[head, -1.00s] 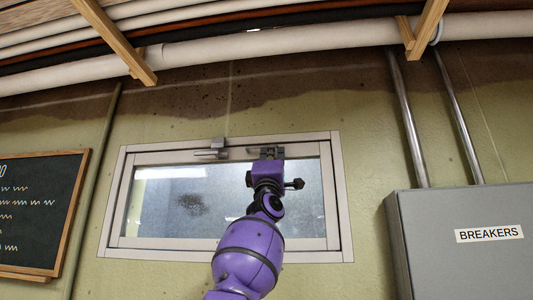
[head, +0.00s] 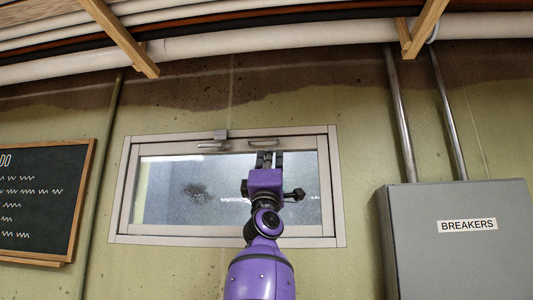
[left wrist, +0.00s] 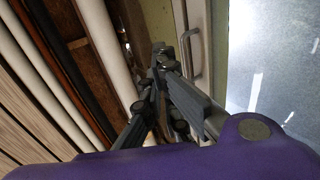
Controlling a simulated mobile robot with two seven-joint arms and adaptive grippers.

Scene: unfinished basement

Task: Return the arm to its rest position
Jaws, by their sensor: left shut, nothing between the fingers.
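My left gripper (head: 270,158) is in front of the small wall window (head: 165,235) in the head view, just below its pull handle (head: 264,142). The fingers point up, are shut and hold nothing. In the left wrist view the gripper (left wrist: 162,50) shows its dark fingers close together, with the handle (left wrist: 191,55) just to the right of them and apart from them in the picture. My purple arm rises from the bottom of the head view. My right gripper is in neither view.
A grey latch (head: 213,146) sits at the window's top edge. A breaker box (head: 430,270) stands at the right with conduits above it. A framed chalkboard (head: 45,205) hangs at the left. Pipes (head: 230,45) and wooden braces (head: 120,38) run overhead.

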